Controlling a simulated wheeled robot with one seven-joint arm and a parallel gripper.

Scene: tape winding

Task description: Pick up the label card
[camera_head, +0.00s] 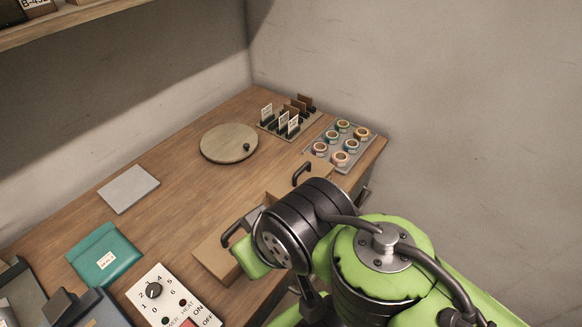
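Several small white label cards stand upright in a dark slotted rack (272,125) at the back of the wooden table. One card (266,112) stands at the rack's left side; another card (293,125) stands nearer its front. Dark and brown upright pieces stand behind them. My green and black arm reaches in from the lower right, well in front of the rack and apart from it.
A round wooden disc (226,145) lies left of the rack. A grey tray (345,167) of tape rolls lies to its right. Dark handles (301,173) on wooden pieces stand near my arm. A grey slab (128,188), teal pouch (104,253) and control box (172,297) lie left.

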